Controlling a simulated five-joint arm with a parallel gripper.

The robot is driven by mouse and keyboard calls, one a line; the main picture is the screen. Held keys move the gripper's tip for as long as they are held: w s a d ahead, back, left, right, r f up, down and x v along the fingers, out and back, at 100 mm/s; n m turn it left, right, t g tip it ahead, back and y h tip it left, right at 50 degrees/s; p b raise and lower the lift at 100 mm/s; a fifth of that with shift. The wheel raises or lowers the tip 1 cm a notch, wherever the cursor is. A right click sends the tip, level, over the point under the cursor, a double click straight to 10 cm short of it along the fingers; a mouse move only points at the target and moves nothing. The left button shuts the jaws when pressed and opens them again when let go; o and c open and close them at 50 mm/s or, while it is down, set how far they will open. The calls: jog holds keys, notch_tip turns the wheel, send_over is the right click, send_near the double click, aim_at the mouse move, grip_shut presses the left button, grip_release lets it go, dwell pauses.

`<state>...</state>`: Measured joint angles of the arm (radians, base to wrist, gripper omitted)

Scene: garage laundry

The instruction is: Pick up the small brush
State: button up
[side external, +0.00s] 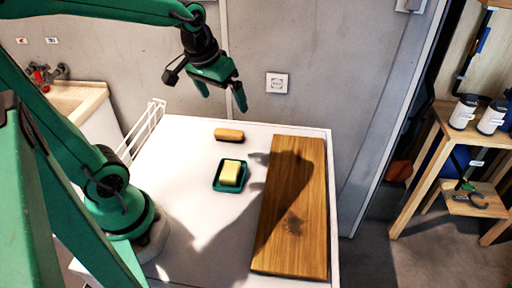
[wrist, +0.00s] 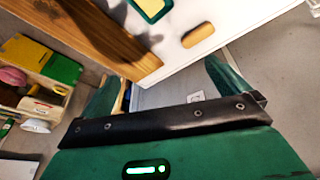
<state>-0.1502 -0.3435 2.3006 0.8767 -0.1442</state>
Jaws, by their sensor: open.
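The small brush (side external: 229,134) looks like a tan block with a darker underside. It lies on the white top near its back edge, and it also shows in the wrist view (wrist: 198,36) at the upper middle. My gripper (side external: 222,97) is open and empty, raised above the back of the white top. The brush is below it and apart from it. In the wrist view, the brush is beyond my fingers. Nothing hides the brush in either view.
A green dish (side external: 217,187) holding a yellow block (side external: 230,172) stands in front of the brush. A wooden board (side external: 310,215) lies to the right. A white wire rack (side external: 140,133) stands along the left edge. A grey wall (side external: 305,40) rises behind the top.

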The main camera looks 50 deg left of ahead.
jog(key=w+a+f+n+g, duration=0.2)
jog(key=w+a+f+n, duration=0.1)
jog(key=w+a+f, duration=0.2)
jog(key=n+g, duration=0.1)
jog(key=n, duration=0.1)
send_near(229, 132)
jog(key=shift+w+f+h, duration=0.1)
jog(key=shift+w+h, duration=0.2)
jog(key=shift+w, duration=0.05)
jog(key=shift+w+a+f+n+g, duration=0.1)
jog(key=shift+a+f+n+g, duration=0.2)
jog(key=shift+f, duration=1.4)
jog(key=shift+f, duration=2.6)
jog(key=c, duration=0.8)
